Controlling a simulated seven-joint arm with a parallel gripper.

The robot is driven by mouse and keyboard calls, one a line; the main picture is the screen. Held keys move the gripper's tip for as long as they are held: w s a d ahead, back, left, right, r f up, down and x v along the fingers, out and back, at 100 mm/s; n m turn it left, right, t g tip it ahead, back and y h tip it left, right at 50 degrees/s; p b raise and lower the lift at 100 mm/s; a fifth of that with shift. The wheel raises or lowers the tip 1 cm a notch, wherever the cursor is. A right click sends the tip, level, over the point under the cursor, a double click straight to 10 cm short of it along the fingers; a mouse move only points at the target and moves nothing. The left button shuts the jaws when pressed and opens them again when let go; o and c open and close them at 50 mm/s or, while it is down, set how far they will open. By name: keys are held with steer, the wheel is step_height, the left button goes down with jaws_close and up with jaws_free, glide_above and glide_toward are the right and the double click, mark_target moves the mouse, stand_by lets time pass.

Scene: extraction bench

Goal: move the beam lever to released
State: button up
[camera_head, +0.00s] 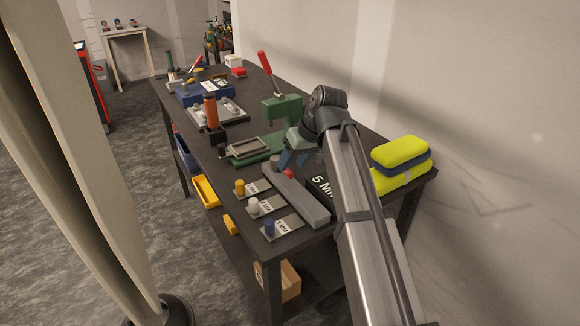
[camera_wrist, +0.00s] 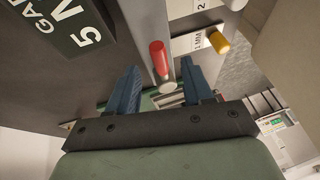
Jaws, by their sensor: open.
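My gripper (camera_head: 293,160) has blue fingers and is open above the near half of the bench. In the wrist view my gripper (camera_wrist: 160,68) has its two fingers apart, with a short red handle (camera_wrist: 158,55) showing between their tips. Whether this handle is the beam lever is not marked.
A green tray (camera_head: 252,157) and a green press (camera_head: 283,108) with a red-handled lever (camera_head: 269,72) stand farther back. Yellow-and-blue stacked items (camera_head: 400,152) sit right, by the wall.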

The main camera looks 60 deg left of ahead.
steer(key=shift+x, duration=1.4)
steer(key=shift+c, duration=0.3)
jaws_close()
